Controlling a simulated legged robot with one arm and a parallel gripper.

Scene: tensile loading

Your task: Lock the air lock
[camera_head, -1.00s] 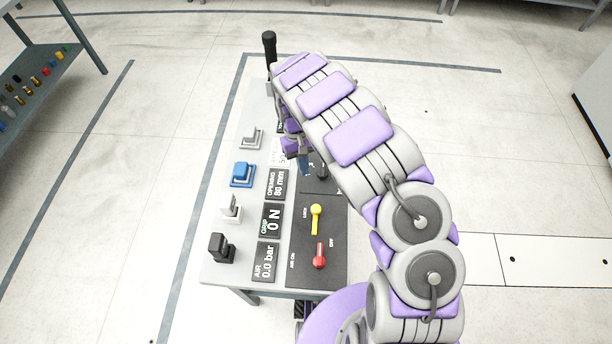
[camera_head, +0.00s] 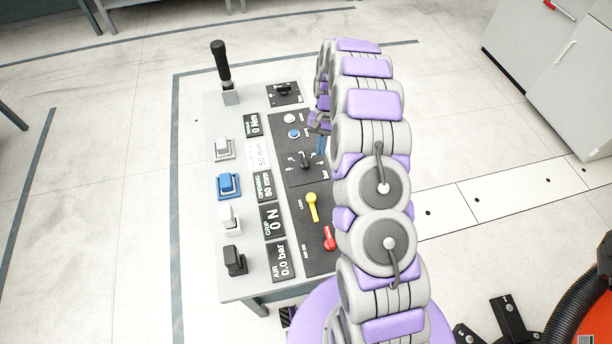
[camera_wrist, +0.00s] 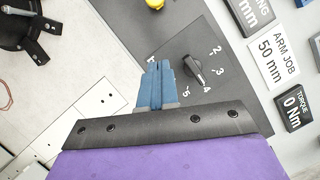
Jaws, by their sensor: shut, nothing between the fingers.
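The yellow lever (camera_head: 312,207), beside the LOCK label, and the red lever (camera_head: 329,238), beside the AIR ON label, sit on the dark panel (camera_head: 315,262) at the console's near right. The wrist view shows only part of the yellow lever (camera_wrist: 155,4) at its top edge. My gripper (camera_head: 321,146) is above the right edge of the console, farther back than both levers. In the wrist view its blue fingers (camera_wrist: 156,68) are together and empty, left of a black selector knob (camera_wrist: 195,70) with numbers around it. I cannot tell the exact height.
The grey console (camera_head: 215,110) carries several blocks along its left side, including a blue one (camera_head: 228,186). Readouts include AIR 0.0 bar (camera_head: 283,262). A tall black handle (camera_head: 221,62) stands at the far left corner. Cabinets (camera_head: 545,60) stand at the back right; open floor surrounds the console.

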